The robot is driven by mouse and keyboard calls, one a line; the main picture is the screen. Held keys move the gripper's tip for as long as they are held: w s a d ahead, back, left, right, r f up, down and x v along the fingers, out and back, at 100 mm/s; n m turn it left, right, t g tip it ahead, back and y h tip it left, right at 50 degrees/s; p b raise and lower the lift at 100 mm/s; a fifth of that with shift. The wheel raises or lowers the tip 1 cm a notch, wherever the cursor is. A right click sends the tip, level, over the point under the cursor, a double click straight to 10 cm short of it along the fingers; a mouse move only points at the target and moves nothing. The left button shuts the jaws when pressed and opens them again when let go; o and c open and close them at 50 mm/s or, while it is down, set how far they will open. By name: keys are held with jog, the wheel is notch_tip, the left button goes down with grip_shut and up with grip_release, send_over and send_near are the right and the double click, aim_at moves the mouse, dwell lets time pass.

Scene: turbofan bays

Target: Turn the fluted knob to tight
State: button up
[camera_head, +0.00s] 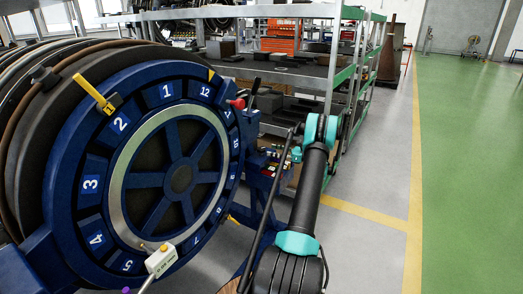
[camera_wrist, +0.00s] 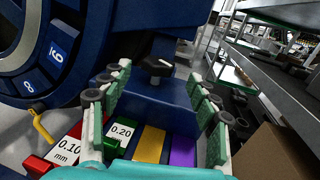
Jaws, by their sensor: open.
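The fluted knob (camera_wrist: 155,68) is dark, with a pale mark on its top. It stands on a dark blue block in the wrist view. My gripper (camera_wrist: 160,74) is open, with one green-padded finger to the left and one to the right of the knob in the picture. The knob appears beyond the fingertips, between them, and no contact is visible. Nothing is held. I cannot make out the knob or the fingers clearly in the head view.
A large blue numbered wheel (camera_head: 166,187) fills the left. Labelled coloured blocks, including a green 0.20 one (camera_wrist: 121,132), lie below the fingers. Shelving (camera_head: 330,75) stands behind. A cardboard box (camera_wrist: 272,146) is at right. The green floor (camera_head: 465,180) is clear.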

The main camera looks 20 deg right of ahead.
aim_at(261, 148)
jog(key=x, duration=0.7)
jog(key=shift+c, duration=0.4)
jog(key=c, duration=1.1)
jog(key=shift+m+t+h, duration=0.4)
jog(key=shift+t, duration=0.1)
jog(key=m+t+h, duration=0.3)
jog(key=m+h, duration=0.1)
jog(key=h, duration=0.1)
jog(key=shift+a+t+h, duration=0.15)
jog(key=shift+t+h, duration=0.15)
jog(key=shift+t, duration=0.1)
jog(key=shift+m+t+h, duration=0.8)
jog(key=shift+m+h, duration=1.4)
jog(key=shift+h, duration=1.2)
